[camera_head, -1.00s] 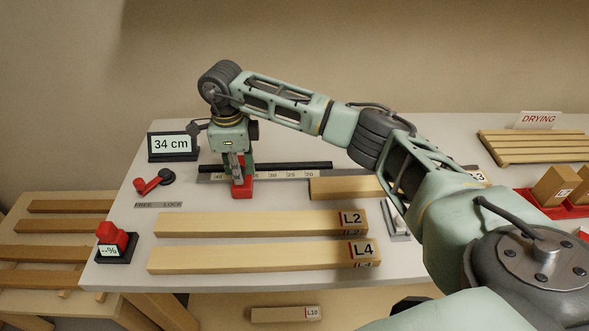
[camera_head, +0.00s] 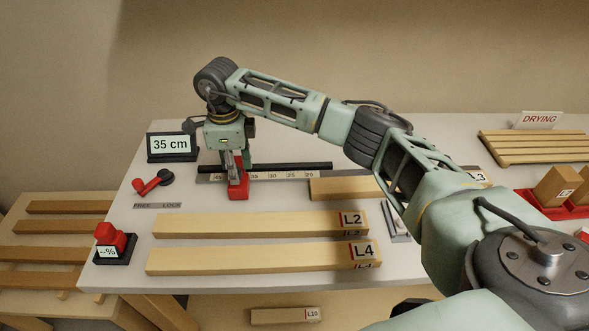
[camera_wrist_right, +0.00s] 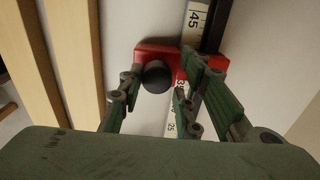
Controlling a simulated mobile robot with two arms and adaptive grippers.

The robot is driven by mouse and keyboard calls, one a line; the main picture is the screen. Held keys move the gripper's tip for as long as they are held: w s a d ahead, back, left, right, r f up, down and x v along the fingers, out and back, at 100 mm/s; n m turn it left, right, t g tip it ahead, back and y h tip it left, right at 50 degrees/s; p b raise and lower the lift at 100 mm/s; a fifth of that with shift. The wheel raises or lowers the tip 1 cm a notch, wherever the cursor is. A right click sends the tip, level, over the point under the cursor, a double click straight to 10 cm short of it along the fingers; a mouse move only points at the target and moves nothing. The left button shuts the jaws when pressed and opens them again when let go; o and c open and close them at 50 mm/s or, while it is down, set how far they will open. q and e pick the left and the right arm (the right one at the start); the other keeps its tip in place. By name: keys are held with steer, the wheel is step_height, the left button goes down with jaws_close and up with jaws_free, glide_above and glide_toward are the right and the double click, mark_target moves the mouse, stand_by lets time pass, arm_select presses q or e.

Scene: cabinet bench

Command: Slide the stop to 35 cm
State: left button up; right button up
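The red stop (camera_head: 239,191) sits on the dark rail with its scale (camera_head: 285,175), at the back left of the bench. The display (camera_head: 172,144) reads 35 cm. My right gripper (camera_head: 236,172) points down at the stop. In the right wrist view, its fingers (camera_wrist_right: 160,92) are on both sides of the stop's black knob (camera_wrist_right: 155,77), with red parts of the stop (camera_wrist_right: 150,50) showing around them. The red lever (camera_head: 150,185) lies toward the FREE side of the FREE/LOCK label (camera_head: 158,205). My left gripper is not in view.
Wooden beams L2 (camera_head: 260,224) and L4 (camera_head: 250,259) lie in front of the rail, and another beam (camera_head: 345,188) lies at its right. A red device (camera_head: 112,238) reading "--%" stands at the front left. A DRYING rack (camera_head: 535,146) is at the back right.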

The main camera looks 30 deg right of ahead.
steer(key=o, duration=0.4)
steer(key=shift+d+f, duration=0.15)
steer(key=shift+c, duration=0.2)
steer(key=shift+s, duration=0.1)
steer(key=shift+a, duration=0.2)
steer(key=shift+r+p, duration=2.45)
steer(key=shift+r, duration=2.05)
steer(key=shift+s+f, duration=0.1)
